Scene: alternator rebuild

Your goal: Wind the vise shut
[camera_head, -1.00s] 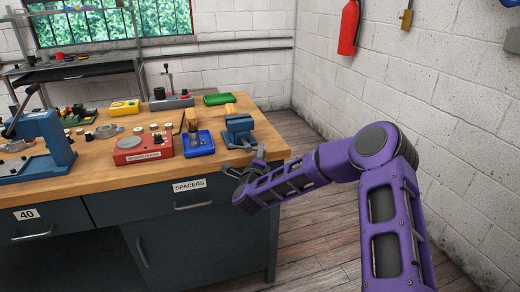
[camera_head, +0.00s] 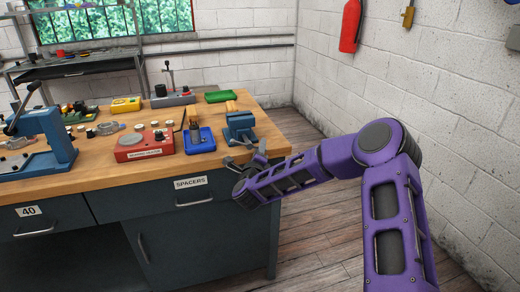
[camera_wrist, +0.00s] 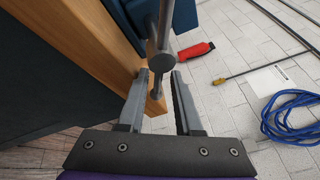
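The small blue vise (camera_head: 239,128) stands at the right front corner of the wooden bench. In the wrist view, part of its blue body (camera_wrist: 136,14) shows at the top, with the round screw end (camera_wrist: 162,63) and a thin metal handle bar (camera_wrist: 157,88) hanging past the bench edge. My gripper (camera_wrist: 160,80) is open, with one finger on each side of the bar. I see gaps beside the bar and no clear contact. In the head view my gripper (camera_head: 248,163) is at the bench's front edge, just below the vise. The jaw gap is too small to judge.
The workbench (camera_head: 110,183) has a blue tray (camera_head: 200,147), a red device (camera_head: 143,146) and a green tray (camera_head: 218,97) near the vise. A drawer labelled SPACERS (camera_head: 190,184) is below. A blue cable coil (camera_wrist: 291,116) shows at right in the wrist view.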

